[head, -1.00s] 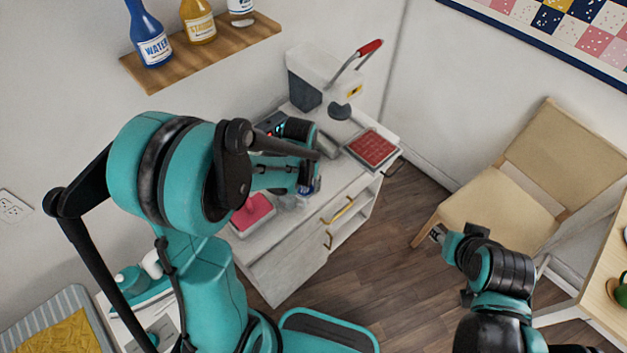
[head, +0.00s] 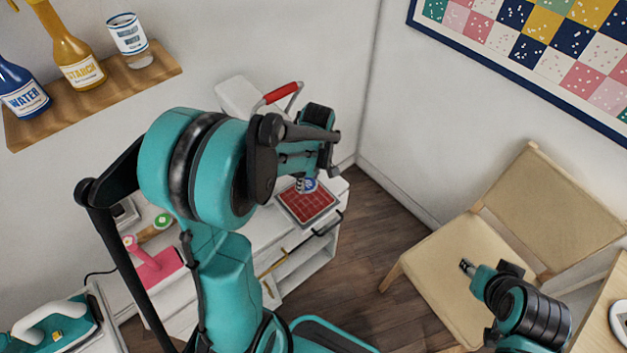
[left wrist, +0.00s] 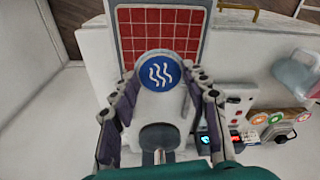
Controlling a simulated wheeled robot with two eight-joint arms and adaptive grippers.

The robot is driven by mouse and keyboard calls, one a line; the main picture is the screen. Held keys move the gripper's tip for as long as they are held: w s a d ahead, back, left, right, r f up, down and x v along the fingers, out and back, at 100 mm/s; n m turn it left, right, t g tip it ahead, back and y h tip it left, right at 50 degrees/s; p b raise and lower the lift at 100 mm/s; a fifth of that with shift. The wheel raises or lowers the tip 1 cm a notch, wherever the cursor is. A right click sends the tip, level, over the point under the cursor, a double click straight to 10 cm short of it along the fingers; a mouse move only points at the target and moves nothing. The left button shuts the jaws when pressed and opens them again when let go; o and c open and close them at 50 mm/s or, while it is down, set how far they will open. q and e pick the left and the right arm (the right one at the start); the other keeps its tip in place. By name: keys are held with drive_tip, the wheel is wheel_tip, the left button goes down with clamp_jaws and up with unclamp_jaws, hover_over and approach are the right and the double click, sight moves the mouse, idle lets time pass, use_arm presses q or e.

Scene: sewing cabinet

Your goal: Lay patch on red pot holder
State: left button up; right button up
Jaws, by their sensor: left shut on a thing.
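The patch (left wrist: 158,71) is a round blue disc with white wavy lines. My left gripper (left wrist: 160,80) is shut on it, with a finger at each side. In the head view the patch (head: 309,184) shows small and blue below the left gripper (head: 303,179). The red pot holder (head: 311,205), with a pale grid, lies flat on a grey plate. In the left wrist view the pot holder (left wrist: 160,28) is just beyond the patch, which overlaps its near edge. Any gap in height between them is unclear. My right gripper (head: 467,266) is small and empty near the chair.
A white press with a red handle (head: 282,93) stands behind the pot holder, partly hidden by my left arm. The white cabinet (head: 318,262) has brass and dark handles. A pink item (head: 158,268) and an iron (head: 50,325) are left. A chair (head: 450,270) stands right.

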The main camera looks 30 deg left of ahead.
use_arm(q)
drive_tip(key=shift+s+a+f+b, duration=0.1)
drive_tip(key=shift+s+f+b, duration=0.05)
drive_tip(key=shift+f+b, duration=0.3)
wheel_tip(320, 180, down, 5)
drive_tip(key=b, duration=0.3)
drive_tip(key=o, duration=0.8)
drive_tip(key=shift+c, duration=0.2)
drive_tip(key=shift+r, duration=0.1)
drive_tip(key=r, duration=0.4)
drive_tip(key=d+r, duration=0.1)
drive_tip(key=r, duration=0.6)
drive_tip(key=shift+d+r, duration=0.25)
drive_tip(key=shift+r, duration=0.15)
drive_tip(key=shift+s, duration=0.1)
